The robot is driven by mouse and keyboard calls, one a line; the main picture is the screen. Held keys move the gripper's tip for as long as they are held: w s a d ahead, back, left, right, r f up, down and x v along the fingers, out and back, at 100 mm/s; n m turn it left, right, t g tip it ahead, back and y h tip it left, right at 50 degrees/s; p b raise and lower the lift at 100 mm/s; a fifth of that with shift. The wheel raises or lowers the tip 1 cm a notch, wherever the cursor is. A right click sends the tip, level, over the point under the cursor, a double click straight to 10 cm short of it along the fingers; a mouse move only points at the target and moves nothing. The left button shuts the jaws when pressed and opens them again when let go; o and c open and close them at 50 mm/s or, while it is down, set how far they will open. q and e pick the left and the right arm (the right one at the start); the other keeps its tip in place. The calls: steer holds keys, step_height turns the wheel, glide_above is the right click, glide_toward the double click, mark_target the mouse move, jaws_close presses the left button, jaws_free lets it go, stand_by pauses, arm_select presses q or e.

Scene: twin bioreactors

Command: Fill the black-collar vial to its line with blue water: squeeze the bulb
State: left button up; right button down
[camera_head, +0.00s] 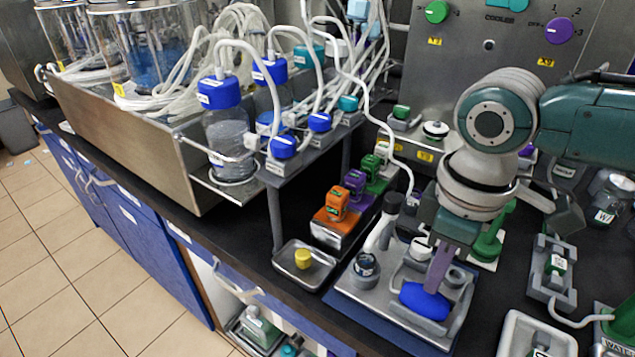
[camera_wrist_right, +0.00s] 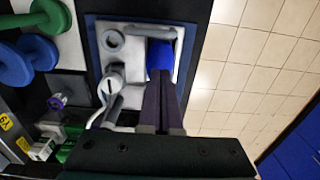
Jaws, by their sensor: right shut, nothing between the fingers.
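The blue bulb (camera_head: 425,301) lies in a pale grey tray on the station in front of my right arm. It also shows in the wrist view (camera_wrist_right: 158,55). My right gripper (camera_head: 434,284) points down at the bulb with its purple-grey fingers shut and nothing between them. The fingertips (camera_wrist_right: 161,78) are at the bulb's near side; I cannot tell whether they touch it. A small clear vial with a dark collar (camera_head: 365,266) stands on the station left of the bulb; its fill line and level are too small to read. My left gripper is out of view.
A small metal tray with a yellow piece (camera_head: 303,258) lies left of the station. Orange (camera_head: 337,203) and purple (camera_head: 355,183) blocks stand behind it. A green dumbbell-shaped piece (camera_head: 488,245) is close right of my arm. The bench's front edge is near.

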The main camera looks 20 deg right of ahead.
steer(key=shift+f, duration=0.1)
steer(key=shift+f+b, duration=0.55)
steer(key=shift+f, duration=0.6)
stand_by(0.7)
steer(key=shift+f+b, duration=0.25)
steer(key=shift+b, duration=0.1)
stand_by(0.4)
steer(key=shift+r+p, duration=1.5)
steer(key=shift+p, duration=0.1)
steer(key=shift+r, duration=0.1)
